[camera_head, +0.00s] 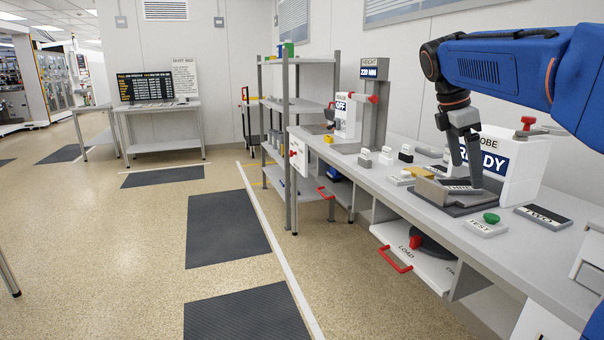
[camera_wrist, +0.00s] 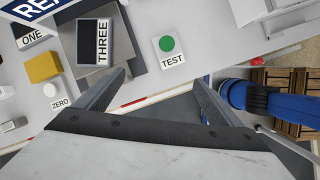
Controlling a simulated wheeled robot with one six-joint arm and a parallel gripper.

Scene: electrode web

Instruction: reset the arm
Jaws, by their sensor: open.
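My blue arm reaches in from the upper right in the head view. My gripper (camera_head: 464,165) points down over the bench (camera_head: 350,172), in front of the white probe unit (camera_head: 515,165) whose screen reads READY. In the wrist view my gripper (camera_wrist: 162,92) shows two fingers spread apart, with nothing between them. A dark block labelled THREE (camera_wrist: 95,42) lies on a grey plate just beyond the left finger. A green TEST button (camera_wrist: 167,44) sits beyond the gap between the fingers. Whether the fingertips touch anything is unclear.
A height gauge (camera_head: 374,100) reading 220 MM and a unit marked OFF (camera_head: 345,115) stand farther along the bench. A TWO plate (camera_head: 543,216) lies near the right.

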